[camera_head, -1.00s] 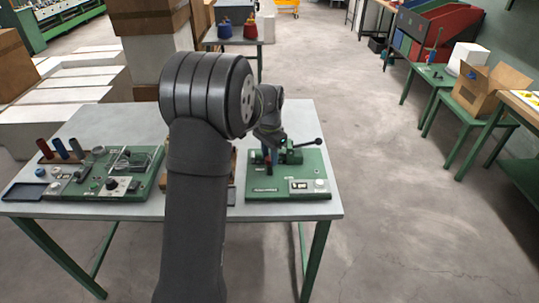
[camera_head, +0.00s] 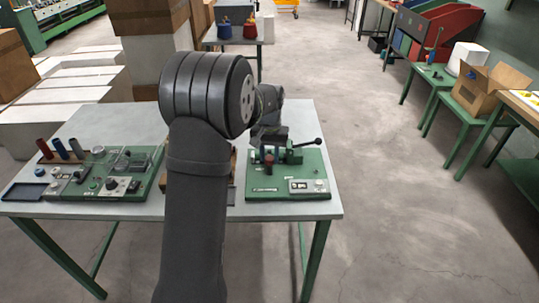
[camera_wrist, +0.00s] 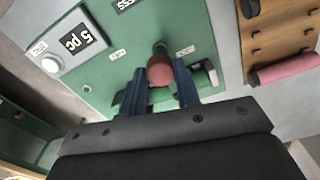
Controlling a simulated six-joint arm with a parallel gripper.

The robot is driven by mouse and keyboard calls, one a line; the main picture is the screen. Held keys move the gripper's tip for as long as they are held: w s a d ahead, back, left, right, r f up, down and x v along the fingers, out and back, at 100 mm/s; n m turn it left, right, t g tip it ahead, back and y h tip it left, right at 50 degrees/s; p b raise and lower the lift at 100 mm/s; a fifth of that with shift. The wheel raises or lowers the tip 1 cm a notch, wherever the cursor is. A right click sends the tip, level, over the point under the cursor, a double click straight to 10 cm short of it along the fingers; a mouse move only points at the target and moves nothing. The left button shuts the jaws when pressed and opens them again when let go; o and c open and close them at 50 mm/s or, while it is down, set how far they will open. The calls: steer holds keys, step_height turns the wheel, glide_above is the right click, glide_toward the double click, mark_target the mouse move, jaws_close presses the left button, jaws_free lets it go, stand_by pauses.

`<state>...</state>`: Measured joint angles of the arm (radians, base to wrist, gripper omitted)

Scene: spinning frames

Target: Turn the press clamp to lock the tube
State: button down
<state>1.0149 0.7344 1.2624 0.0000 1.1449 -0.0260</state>
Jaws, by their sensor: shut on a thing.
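The press clamp (camera_head: 292,153) stands on a green base plate (camera_head: 262,186) at the right of the table, with a black-knobbed lever (camera_head: 306,143) reaching out to the right. My gripper (camera_wrist: 168,88) is over the plate, and its two blue fingers are shut on a red-brown round-ended piece (camera_wrist: 160,72). That piece also shows below my gripper in the head view (camera_head: 268,159). I cannot tell whether it is the tube or a part of the clamp. My gripper hides much of the clamp in the wrist view.
In the wrist view, a wooden rack (camera_wrist: 280,35) with a pink tube (camera_wrist: 286,70) lies beside the plate. Bare table shows at the back.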

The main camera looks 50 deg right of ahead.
mark_target(270, 158)
stand_by(0.5)
steer(key=c, duration=1.1)
jaws_free()
step_height(270, 158, up, 18)
steer(key=shift+f, duration=0.25)
step_height(270, 158, down, 18)
steer(key=shift+r, duration=0.25)
